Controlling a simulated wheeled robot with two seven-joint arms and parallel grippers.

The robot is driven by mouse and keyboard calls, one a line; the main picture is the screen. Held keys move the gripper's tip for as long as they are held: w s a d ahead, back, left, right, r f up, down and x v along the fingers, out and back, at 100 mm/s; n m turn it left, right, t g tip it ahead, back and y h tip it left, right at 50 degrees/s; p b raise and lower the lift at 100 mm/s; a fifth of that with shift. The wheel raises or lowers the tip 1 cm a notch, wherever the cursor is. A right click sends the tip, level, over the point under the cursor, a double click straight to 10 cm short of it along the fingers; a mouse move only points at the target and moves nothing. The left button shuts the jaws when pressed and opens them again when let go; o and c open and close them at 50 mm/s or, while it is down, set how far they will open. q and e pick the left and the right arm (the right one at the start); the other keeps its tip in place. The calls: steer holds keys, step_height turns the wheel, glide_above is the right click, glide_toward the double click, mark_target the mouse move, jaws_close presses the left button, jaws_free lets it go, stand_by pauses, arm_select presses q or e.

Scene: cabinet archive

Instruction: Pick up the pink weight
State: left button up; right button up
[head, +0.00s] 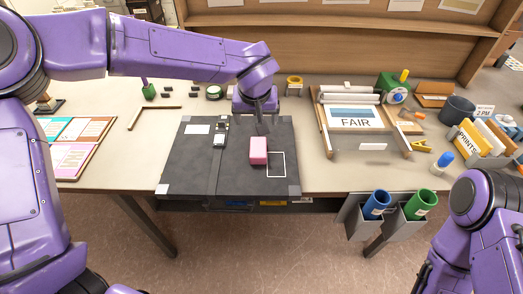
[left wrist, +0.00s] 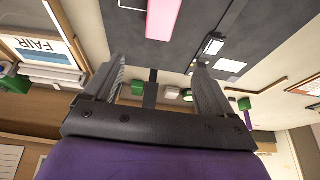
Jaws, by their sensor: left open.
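The pink weight (head: 258,151) is a small block standing on the dark grey portfolio (head: 184,172) on the table, just left of a white outlined rectangle. It also shows in the left wrist view (left wrist: 164,18) at the top, beyond the fingertips. My left gripper (head: 258,118) is open and empty, just behind the weight in the head view and apart from it. In the left wrist view both fingers (left wrist: 160,75) stand wide with nothing between them. My right arm shows at the lower right of the head view; its fingers cannot be made out clearly.
A metal clip (head: 221,132) sits on the portfolio left of the weight. A press with a FAIR print (head: 355,122) stands to the right. Blue (head: 376,204) and green tubes (head: 419,204) stand in holders at the front edge. Coloured sheets (head: 78,130) lie at the left.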

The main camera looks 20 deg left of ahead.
arm_select(q)
steer(key=b, duration=0.3)
glide_toward(258, 147)
steer(key=shift+w+a+r+b, duration=0.15)
steer(key=shift+w+a+b, duration=0.2)
steer(key=shift+w, duration=0.05)
steer(key=x, duration=0.3)
steer(key=p+x, duration=0.1)
steer(key=x, duration=0.6)
steer(key=shift+s+d+f, duration=0.25)
steer(key=shift+d, duration=0.1)
arm_select(e)
step_height(258, 147, down, 4)
steer(key=shift+w+r, duration=0.1)
steer(key=shift+r, duration=0.15)
arm_select(q)
steer(key=shift+p, duration=0.35)
arm_select(e)
steer(key=shift+r, duration=0.2)
arm_select(q)
steer(key=c, duration=1.6)
arm_select(e)
steer(key=shift+f, duration=0.1)
